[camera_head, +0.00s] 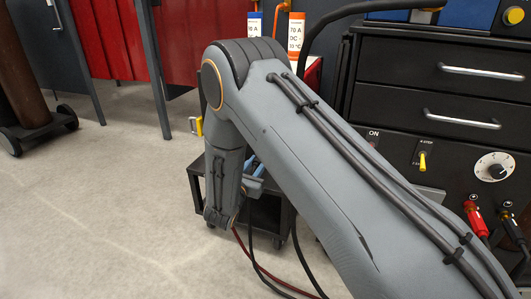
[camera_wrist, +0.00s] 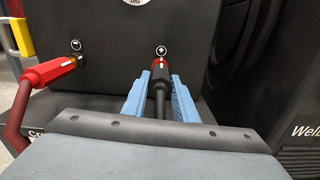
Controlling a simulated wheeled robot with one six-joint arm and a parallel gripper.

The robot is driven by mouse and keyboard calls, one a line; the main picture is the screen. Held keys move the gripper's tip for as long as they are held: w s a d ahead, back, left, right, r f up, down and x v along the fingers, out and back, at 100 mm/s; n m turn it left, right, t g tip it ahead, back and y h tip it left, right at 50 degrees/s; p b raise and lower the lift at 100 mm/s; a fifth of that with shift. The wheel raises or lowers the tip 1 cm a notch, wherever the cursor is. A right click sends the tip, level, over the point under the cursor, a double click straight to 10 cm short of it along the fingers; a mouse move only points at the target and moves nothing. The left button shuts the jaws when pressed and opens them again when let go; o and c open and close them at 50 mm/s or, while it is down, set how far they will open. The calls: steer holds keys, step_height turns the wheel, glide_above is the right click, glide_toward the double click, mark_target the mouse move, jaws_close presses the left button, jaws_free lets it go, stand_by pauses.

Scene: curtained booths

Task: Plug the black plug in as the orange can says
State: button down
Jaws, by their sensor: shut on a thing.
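In the wrist view, the blue fingers of my gripper (camera_wrist: 160,90) are closed on both sides of the black plug (camera_wrist: 160,82). The plug's nose is at the socket marked plus on a dark panel (camera_wrist: 115,75); how deep it sits cannot be told. A red plug (camera_wrist: 50,70) is at the left socket marked minus, with brass showing. In the head view, the orange can (camera_head: 296,36) bears a white label reading about "70 A DC −" and a temperature. My gripper (camera_head: 254,168) is mostly hidden behind my arm there.
A blue-labelled can (camera_head: 254,25) stands beside the orange one. A black drawer cabinet (camera_head: 435,85) with a dial, red plug (camera_head: 473,216) and black plug (camera_head: 509,222) is at right. A low black cart (camera_head: 265,215) stands below.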

steer(key=m, duration=0.5)
steer(key=shift+b, duration=0.35)
steer(key=m+b, duration=0.1)
steer(key=m, duration=0.4)
steer(key=shift+w+m, duration=0.1)
steer(key=shift+m, duration=0.2)
steer(key=c, duration=1.3)
jaws_free()
steer(key=shift+c, duration=0.2)
